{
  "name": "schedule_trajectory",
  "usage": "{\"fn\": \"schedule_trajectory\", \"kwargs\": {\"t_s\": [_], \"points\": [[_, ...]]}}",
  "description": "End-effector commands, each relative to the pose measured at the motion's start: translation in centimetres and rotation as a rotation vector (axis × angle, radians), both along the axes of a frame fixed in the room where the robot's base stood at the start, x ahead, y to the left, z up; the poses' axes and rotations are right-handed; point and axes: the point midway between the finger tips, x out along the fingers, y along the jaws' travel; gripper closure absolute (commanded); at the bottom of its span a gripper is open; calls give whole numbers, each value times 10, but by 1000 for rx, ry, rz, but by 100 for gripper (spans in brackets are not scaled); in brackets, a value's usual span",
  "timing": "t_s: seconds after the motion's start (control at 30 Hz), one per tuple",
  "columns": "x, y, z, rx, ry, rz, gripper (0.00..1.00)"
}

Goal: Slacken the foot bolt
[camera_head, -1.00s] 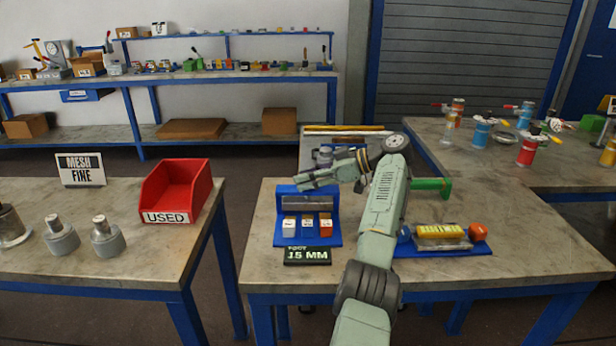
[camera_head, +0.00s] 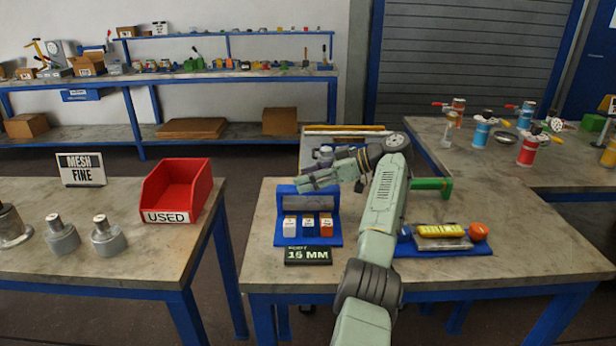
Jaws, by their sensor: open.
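My gripper (camera_head: 312,181) points left above the back of a blue rack (camera_head: 330,238) on the middle table, its fingers apart and nothing between them. The rack has a grey bar (camera_head: 310,205) and three small labelled blocks: a white one (camera_head: 290,226), a blue-and-white one (camera_head: 308,226) and an orange one (camera_head: 326,227). A dark sign (camera_head: 308,255) in front reads 15 MM, with a smaller word above it. I cannot pick out the foot bolt. My arm hides part of the table behind it.
Right of my arm are a green bracket (camera_head: 432,184) and a blue mat (camera_head: 450,250) with a yellow-topped block (camera_head: 442,231) and an orange knob (camera_head: 478,232). A red USED bin (camera_head: 172,193) and grey flanged pieces (camera_head: 62,236) stand on the left table. The middle table's right front is clear.

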Motion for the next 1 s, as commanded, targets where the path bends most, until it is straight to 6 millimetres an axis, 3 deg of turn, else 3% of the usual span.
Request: {"fn": "schedule_trajectory", "kwargs": {"t_s": [0.17,0.5,1.0], "points": [[-2,-13,6,0,0,-2,46],[-10,-60,26,0,1,-1,46],[-12,-74,29,-16,-10,-10,46]]}}
